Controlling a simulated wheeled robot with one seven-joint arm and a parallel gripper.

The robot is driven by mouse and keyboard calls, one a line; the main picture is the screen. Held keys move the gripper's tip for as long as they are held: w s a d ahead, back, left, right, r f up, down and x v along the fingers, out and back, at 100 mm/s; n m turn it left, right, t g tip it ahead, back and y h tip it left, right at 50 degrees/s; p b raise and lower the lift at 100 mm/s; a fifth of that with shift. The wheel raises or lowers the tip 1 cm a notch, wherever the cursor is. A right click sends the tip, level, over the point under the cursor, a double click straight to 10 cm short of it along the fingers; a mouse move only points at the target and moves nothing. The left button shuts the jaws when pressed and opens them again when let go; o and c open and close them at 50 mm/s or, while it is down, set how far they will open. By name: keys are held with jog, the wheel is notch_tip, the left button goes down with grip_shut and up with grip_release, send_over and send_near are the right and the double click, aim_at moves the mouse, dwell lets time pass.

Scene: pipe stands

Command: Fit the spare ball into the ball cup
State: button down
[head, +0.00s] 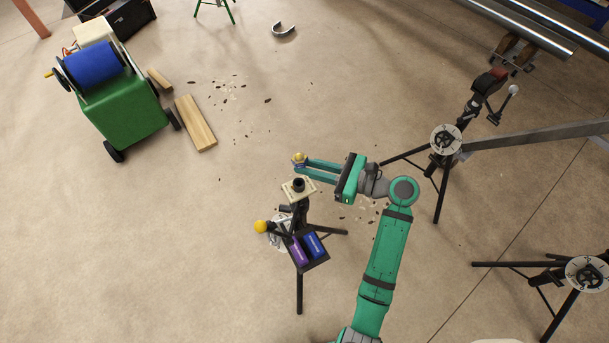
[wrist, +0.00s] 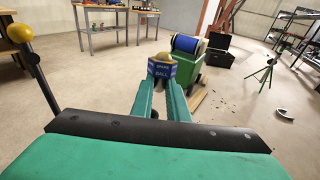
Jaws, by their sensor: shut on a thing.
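My gripper (head: 303,165) is shut on the spare ball (head: 299,157), a small yellow-topped piece with a blue band. In the wrist view the band of the spare ball (wrist: 162,68) reads "SPARE BALL" at the fingertips. In the head view a black cup-like piece (head: 298,184), which looks like the ball cup, stands on a pale plate atop a black tripod stand. The held ball appears just beyond and above it in the picture, apart from it. The inside of the cup is too small to make out.
A yellow knob (head: 260,227) on a black lever sticks out left of the stand. A tray (head: 322,262) with purple and blue boxes hangs on its near side. Another tripod (head: 445,140) stands right. A green reel cart (head: 120,105) is at upper left.

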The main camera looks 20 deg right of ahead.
aim_at(304, 185)
jog(key=shift+s+a+f+m+t+h, duration=0.1)
jog(key=shift+a+f+m+t+h, duration=0.15)
jog(key=shift+f+t, duration=0.3)
jog(key=shift+s+a+f+m+t, duration=0.1)
jog(key=shift+f+m+t, duration=0.3)
jog(key=shift+f, duration=0.25)
jog(key=shift+s+a+f+m+t+h, duration=0.15)
jog(key=shift+a+f+m+t, duration=0.1)
jog(key=shift+f+t, duration=0.35)
jog(key=shift+r, duration=0.1)
jog(key=shift+f, duration=1.05)
jog(key=shift+d, duration=0.1)
jog(key=shift+f, duration=0.95)
jog(key=shift+r, duration=0.55)
jog(key=shift+f, duration=0.7)
dwell(1.4)
